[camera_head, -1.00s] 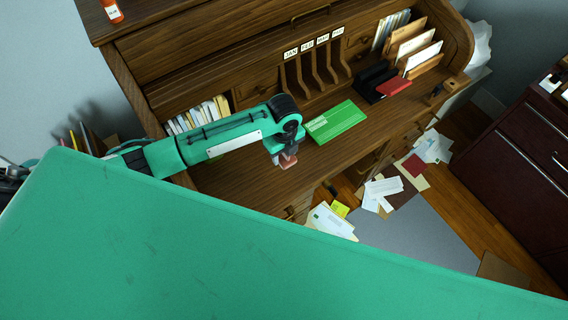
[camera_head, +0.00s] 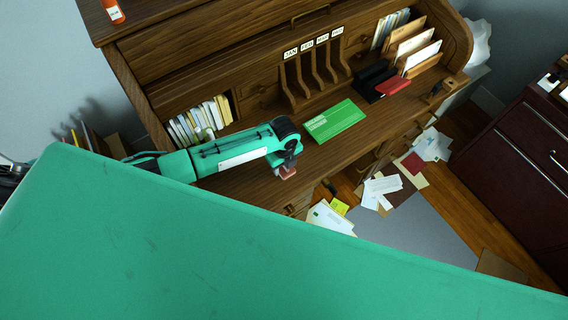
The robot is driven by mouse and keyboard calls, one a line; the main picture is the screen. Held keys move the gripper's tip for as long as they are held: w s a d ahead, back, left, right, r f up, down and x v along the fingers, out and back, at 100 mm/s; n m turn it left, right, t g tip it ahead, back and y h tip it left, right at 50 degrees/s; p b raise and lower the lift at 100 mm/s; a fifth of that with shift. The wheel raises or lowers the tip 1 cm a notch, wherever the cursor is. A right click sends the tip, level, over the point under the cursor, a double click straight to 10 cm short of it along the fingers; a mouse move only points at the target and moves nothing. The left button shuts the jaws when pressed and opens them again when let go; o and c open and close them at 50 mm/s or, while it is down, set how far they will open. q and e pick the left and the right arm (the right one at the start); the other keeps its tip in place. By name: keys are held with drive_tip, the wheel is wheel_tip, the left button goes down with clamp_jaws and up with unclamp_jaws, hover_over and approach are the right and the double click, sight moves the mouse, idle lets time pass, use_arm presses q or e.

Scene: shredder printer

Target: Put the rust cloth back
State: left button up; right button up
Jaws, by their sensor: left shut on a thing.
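The rust cloth (camera_head: 288,174) shows as a small reddish-brown piece at the tip of my left gripper (camera_head: 284,169). My left gripper is shut on it and holds it over the front part of the wooden roll-top desk (camera_head: 232,181). The gripper hides part of the cloth. I cannot tell whether the cloth touches the desktop. My right gripper is not in view.
Books (camera_head: 200,119), labelled slots and a red item (camera_head: 393,85) stand farther back. Papers (camera_head: 380,190) litter the floor to the right. A large teal surface of mine covers the lower picture.

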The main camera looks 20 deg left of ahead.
use_arm(q)
drive_tip(key=o, duration=0.8)
drive_tip(key=shift+o, duration=0.7)
wheel_tip(320, 180, up, 11)
drive_tip(key=shift+f+b, duration=0.1)
drive_tip(key=shift+b, duration=0.6)
drive_tip(key=shift+r, duration=0.75)
drive_tip(key=shift+f, duration=0.1)
